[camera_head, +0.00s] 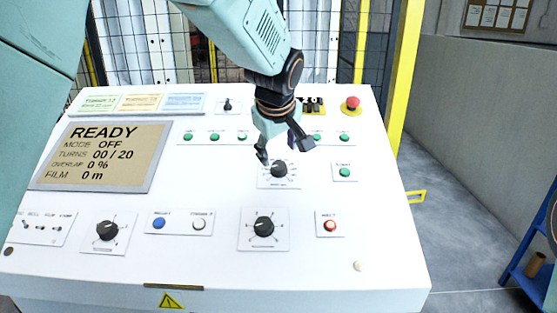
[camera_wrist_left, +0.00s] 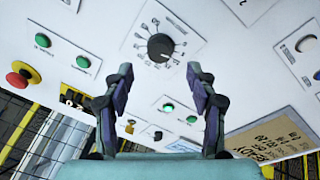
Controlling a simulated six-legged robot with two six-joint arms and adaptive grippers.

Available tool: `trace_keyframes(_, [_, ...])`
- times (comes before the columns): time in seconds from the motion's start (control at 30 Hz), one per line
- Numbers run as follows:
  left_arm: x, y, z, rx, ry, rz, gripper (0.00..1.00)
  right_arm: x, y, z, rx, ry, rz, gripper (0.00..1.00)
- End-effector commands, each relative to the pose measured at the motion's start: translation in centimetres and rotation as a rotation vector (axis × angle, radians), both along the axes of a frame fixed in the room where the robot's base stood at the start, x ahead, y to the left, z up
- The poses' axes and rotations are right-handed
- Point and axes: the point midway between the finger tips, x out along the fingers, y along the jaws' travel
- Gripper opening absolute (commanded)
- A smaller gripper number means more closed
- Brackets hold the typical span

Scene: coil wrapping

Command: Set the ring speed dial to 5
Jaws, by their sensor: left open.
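A black round dial (camera_head: 279,169) with a ring of scale marks sits on a white plate in the middle of the sloped white panel (camera_head: 375,255). It also shows in the left wrist view (camera_wrist_left: 160,47), with numbers around it too blurred to read surely. Its label is too small to confirm as ring speed, and its pointer setting is unclear. My left gripper (camera_head: 284,148) is open and empty, right over this dial in the head view. In the left wrist view its two fingers (camera_wrist_left: 159,76) stand apart, with the dial beyond and between them. My right gripper is not in view.
Two other black knobs, a left one (camera_head: 107,230) and a central one (camera_head: 264,226), sit lower on the panel. The display (camera_head: 100,155) reads READY, MODE OFF. Green buttons (camera_head: 345,172) and a red emergency button (camera_head: 352,103) are nearby. Wire fencing stands behind.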

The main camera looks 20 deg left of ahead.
Motion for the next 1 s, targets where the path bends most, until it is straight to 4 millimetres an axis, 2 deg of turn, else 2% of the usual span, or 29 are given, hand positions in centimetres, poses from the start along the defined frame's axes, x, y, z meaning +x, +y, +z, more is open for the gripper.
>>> trace_keyframes(0.1, [-1.2,-0.3,2.2,0.002,-0.003,-0.001,0.58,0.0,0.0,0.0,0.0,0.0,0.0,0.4])
trace_keyframes(0.3, [-2.5,-0.6,4.3,0.001,-0.001,-0.001,0.58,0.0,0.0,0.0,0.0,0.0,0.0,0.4])
trace_keyframes(0.77, [-2.9,-0.7,4.9,0.0,0.002,-0.001,0.58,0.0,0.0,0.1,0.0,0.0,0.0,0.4])
trace_keyframes(0.87, [-2.9,-0.7,5.8,0.0,0.002,-0.001,0.58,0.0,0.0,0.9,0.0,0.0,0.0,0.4])
trace_keyframes(1.0, [-2.9,-0.7,8.6,0.0,0.002,-0.001,0.58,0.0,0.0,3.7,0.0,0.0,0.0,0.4])
